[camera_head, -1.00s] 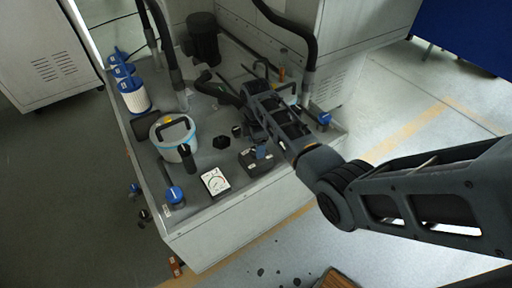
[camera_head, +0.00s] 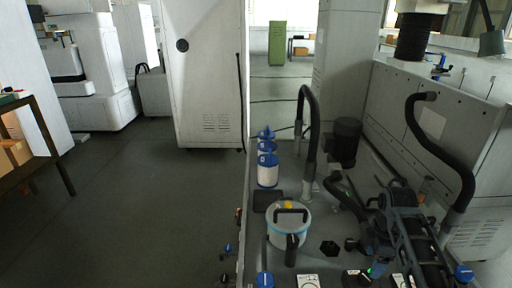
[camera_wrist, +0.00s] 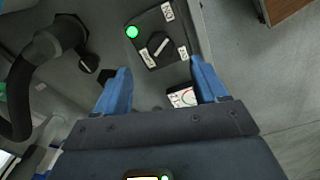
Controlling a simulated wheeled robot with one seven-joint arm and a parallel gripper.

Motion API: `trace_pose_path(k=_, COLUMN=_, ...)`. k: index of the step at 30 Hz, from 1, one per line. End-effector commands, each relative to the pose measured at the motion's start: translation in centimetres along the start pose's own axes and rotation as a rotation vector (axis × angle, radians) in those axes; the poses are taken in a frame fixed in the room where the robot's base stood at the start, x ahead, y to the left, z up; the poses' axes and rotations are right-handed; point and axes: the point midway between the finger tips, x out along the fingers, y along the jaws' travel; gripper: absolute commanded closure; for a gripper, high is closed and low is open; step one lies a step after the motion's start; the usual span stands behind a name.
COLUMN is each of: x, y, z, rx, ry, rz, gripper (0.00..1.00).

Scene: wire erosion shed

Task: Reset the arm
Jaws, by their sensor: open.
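My gripper (camera_wrist: 163,84) is open in the wrist view, its two blue fingers spread with nothing between the tips. Beyond the fingers a dark box with a rotary knob and a lit green lamp (camera_wrist: 158,42) sits on the grey bench top. In the head view my arm comes in at the lower right. The gripper end (camera_head: 376,268) is low in that view, close to the dark box (camera_head: 354,279), and the arm partly hides it. I cannot tell the exact gap between them.
A dial gauge card (camera_wrist: 182,97) lies near one finger. Open floor (camera_head: 150,215) is at left.

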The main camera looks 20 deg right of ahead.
Motion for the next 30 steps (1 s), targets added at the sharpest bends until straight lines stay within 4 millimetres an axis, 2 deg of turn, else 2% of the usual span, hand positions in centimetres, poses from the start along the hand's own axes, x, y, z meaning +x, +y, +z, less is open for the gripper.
trace_pose_path(k=4, x=1.1, y=-0.9, z=-0.7, rx=0.015, ry=0.009, rz=0.020, gripper=0.28)
trace_pose_path(k=8, x=3.8, y=-3.5, z=-2.5, rx=0.065, ry=0.037, rz=0.079, gripper=0.28)
trace_pose_path(k=12, x=6.7, y=-7.3, z=-4.7, rx=0.146, ry=0.087, rz=0.169, gripper=0.28)
trace_pose_path(k=18, x=9.2, y=-13.4, z=-6.9, rx=0.275, ry=0.179, rz=0.294, gripper=0.28)
trace_pose_path(k=24, x=9.6, y=-20.0, z=-7.8, rx=0.411, ry=0.292, rz=0.409, gripper=0.28)
trace_pose_path(k=30, x=7.6, y=-26.5, z=-7.6, rx=0.539, ry=0.425, rz=0.509, gripper=0.28)
